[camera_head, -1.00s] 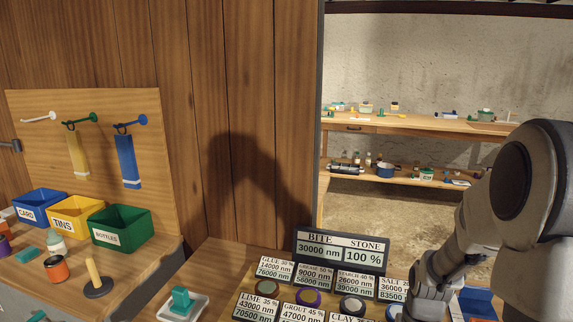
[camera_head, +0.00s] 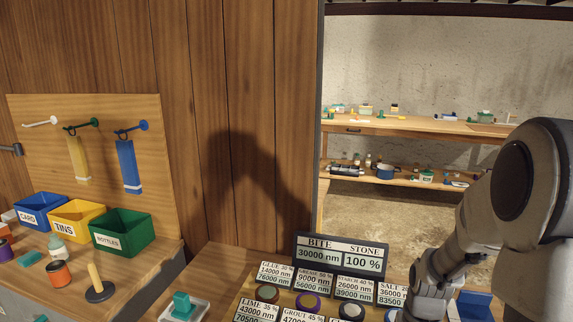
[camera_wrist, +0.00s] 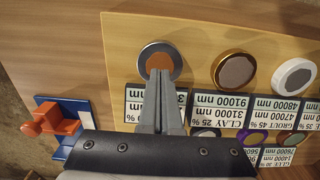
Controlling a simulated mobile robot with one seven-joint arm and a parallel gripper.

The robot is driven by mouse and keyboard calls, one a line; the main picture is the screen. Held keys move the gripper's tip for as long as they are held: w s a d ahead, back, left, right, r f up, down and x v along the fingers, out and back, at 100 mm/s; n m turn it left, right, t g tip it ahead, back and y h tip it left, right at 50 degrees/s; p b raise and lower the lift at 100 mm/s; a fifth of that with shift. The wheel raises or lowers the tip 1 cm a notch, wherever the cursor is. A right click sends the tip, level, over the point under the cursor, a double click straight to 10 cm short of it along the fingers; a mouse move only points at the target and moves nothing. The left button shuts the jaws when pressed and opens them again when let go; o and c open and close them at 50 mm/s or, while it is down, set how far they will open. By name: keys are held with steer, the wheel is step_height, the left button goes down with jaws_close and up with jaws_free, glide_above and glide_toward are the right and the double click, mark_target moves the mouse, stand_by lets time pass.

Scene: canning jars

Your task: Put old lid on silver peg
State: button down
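I cannot pick out for sure an old lid or a silver peg. A pale, whitish-grey peg (camera_head: 40,123) sticks out at the left of the wall board and holds nothing. In the wrist view, my gripper (camera_wrist: 160,74) has its two grey fingers close together, with their tips over a round silver-rimmed disc with a brown centre (camera_wrist: 152,47). I see nothing between the fingers, and cannot tell whether they touch the disc. In the head view, the gripper's end is out of the frame below my arm.
A gold-rimmed disc (camera_wrist: 235,70) and a white-rimmed disc (camera_wrist: 294,76) sit beside it on the labelled wooden board. An orange clamp-like piece (camera_wrist: 48,121) stands at the left. Blue and yellow cloths hang on the wall pegs. Card, tins and bottles bins (camera_head: 120,228) stand below.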

steer(key=shift+r+p, duration=1.6)
steer(key=shift+r, duration=0.65)
steer(key=s+a+r+n+t, duration=0.1)
steer(key=s+a+r, duration=0.4)
steer(key=r, duration=0.6)
steer(key=s+a+r+n+t, duration=0.2)
steer(key=s+a+r+t, duration=0.2)
steer(key=s+r, duration=0.3)
step_height(320, 180, up, 4)
steer(key=shift+s+a+r+t+p, duration=0.25)
steer(key=shift+a+p, duration=0.2)
steer(key=shift+a, duration=0.35)
